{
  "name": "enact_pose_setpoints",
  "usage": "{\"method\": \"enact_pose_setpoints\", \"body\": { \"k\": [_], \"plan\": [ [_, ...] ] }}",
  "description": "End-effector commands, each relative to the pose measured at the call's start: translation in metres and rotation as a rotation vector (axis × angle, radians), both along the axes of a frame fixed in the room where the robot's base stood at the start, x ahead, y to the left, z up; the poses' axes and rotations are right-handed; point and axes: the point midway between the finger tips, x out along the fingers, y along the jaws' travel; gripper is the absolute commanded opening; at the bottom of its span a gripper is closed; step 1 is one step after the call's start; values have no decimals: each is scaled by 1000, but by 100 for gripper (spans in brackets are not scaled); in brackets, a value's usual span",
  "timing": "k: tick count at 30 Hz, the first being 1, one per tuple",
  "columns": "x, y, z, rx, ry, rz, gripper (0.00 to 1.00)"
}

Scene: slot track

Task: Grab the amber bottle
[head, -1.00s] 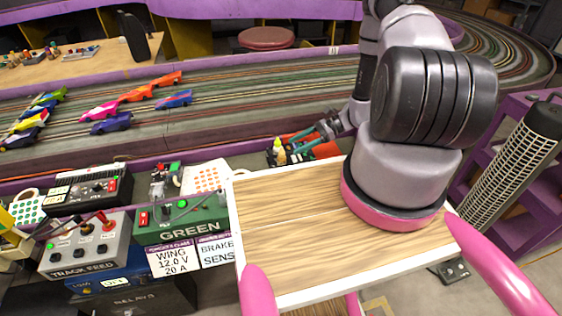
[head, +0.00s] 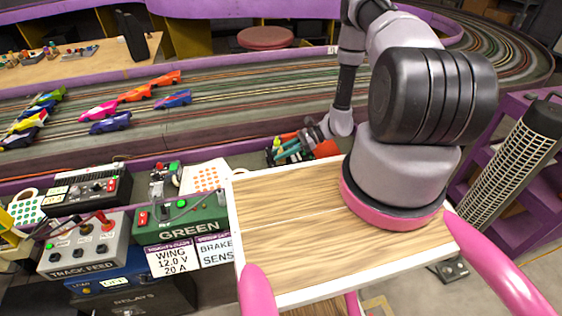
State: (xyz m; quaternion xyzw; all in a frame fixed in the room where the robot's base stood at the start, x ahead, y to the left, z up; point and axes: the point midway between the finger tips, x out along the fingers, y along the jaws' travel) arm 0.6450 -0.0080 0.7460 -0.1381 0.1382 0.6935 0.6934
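The amber bottle (head: 277,142) stands by the purple edge of the track, just beyond the wooden board. Only a small yellow part of it shows; my gripper hides most of the rest. My gripper (head: 280,153) has teal fingers and reaches in from the right, low, with its fingertips at the bottle. I cannot tell whether the fingers are around it, touching it or in front of it, nor how far apart they are.
A wooden board with a white rim (head: 300,295) lies in front. The green control box (head: 185,222) and a dotted sheet (head: 206,178) are left of the gripper. Toy cars (head: 110,122) sit on the track.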

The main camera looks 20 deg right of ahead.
Motion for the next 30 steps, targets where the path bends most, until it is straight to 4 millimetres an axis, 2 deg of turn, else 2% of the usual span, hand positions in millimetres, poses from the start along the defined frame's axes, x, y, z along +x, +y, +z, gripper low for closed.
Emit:
{"method": "enact_pose_setpoints", "body": {
  "k": [14, 17, 30],
  "plan": [
    [1, -1, 7, 0, -1, -1, 0],
    [1, -1, 16, 0, -1, -1, 0],
    [0, 0, 83, 0, -2, 1, 0]
  ]
}}
